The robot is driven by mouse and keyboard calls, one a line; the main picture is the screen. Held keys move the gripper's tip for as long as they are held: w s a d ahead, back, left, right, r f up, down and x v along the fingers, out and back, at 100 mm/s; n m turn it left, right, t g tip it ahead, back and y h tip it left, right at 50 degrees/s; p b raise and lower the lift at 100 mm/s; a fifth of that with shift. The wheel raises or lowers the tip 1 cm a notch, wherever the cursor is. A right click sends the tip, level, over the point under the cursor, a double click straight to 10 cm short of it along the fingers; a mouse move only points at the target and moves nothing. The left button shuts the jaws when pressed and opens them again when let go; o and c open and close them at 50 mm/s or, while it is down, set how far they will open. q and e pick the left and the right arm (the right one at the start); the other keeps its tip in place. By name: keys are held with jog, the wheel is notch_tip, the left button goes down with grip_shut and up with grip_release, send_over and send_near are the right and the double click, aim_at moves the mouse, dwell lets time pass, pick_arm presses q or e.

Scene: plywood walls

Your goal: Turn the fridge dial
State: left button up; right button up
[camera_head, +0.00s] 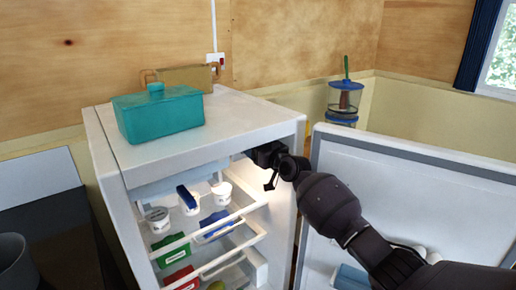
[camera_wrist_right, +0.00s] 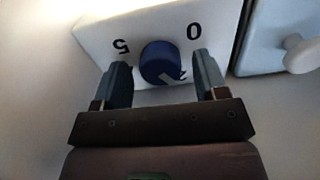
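The fridge (camera_head: 220,110) stands open, its door (camera_head: 420,195) swung out to the right. The dial (camera_wrist_right: 160,63) is a round blue knob with a pale pointer mark on a white box (camera_wrist_right: 105,22), with the digits 5 and 0 showing upside down. My right gripper (camera_wrist_right: 165,82) is open, with one finger on each side of the dial; I cannot tell whether they touch it. In the head view my right gripper (camera_head: 268,165) reaches into the upper right of the fridge, and the dial is hidden there. My left gripper is not in view.
Fridge shelves (camera_head: 240,213) hold white tubs (camera_head: 158,219) and green, red and blue packs. A teal box (camera_head: 160,113) and a tan basket (camera_head: 185,78) stand on top. The open door lies close to my right arm.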

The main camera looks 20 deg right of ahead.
jog(key=c, duration=0.8)
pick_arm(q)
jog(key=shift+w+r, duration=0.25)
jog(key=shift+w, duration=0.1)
pick_arm(e)
jog(key=shift+m, duration=0.8)
jog(key=o, duration=0.9)
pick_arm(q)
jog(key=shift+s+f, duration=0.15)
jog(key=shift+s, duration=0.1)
pick_arm(e)
jog(key=shift+s, duration=0.1)
